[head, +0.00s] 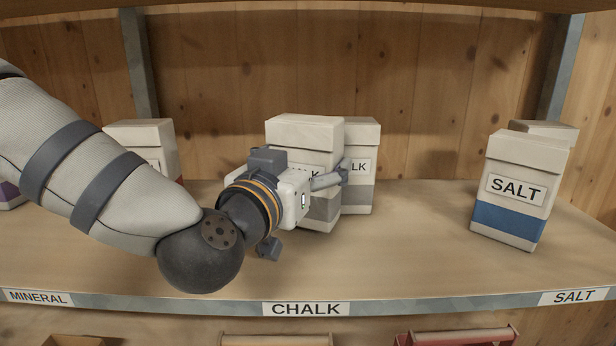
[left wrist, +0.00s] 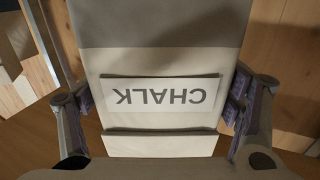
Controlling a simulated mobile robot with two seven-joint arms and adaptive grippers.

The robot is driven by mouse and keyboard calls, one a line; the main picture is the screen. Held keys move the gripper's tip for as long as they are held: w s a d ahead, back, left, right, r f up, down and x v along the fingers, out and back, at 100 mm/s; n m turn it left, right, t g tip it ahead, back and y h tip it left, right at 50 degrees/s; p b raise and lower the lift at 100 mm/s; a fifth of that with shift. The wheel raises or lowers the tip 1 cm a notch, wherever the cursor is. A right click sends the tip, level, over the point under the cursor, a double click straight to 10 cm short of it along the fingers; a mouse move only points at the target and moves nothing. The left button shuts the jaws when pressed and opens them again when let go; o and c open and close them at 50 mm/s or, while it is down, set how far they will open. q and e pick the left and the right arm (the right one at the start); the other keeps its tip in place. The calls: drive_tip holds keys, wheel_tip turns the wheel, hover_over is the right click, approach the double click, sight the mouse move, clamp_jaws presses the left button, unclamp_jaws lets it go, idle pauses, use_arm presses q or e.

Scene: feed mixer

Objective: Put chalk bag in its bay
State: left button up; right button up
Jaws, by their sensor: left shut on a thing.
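The chalk bag (head: 303,132) is a white upright carton-like bag with a grey lower part, above the CHALK label (head: 306,309) on the shelf edge. My left gripper (head: 312,184) is shut on the chalk bag from the front, with one finger along its right side. In the left wrist view the chalk bag (left wrist: 160,60) fills the space between both fingers, its CHALK lettering upside down. The bag's base is at or very near the shelf board; I cannot tell whether it touches. My right gripper is not in view.
Another chalk bag (head: 360,150) stands close behind to the right. A salt bag (head: 516,190) with a blue band stands at the right, with another behind it. A white bag (head: 148,140) stands at the left, partly behind my arm. The shelf board (head: 410,230) is clear between chalk and salt.

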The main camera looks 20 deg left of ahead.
use_arm(q)
drive_tip(key=shift+f, duration=0.75)
drive_tip(key=shift+r, duration=0.2)
drive_tip(key=shift+f, duration=0.2)
drive_tip(key=o, duration=1.8)
drive_tip(key=shift+c, duration=0.2)
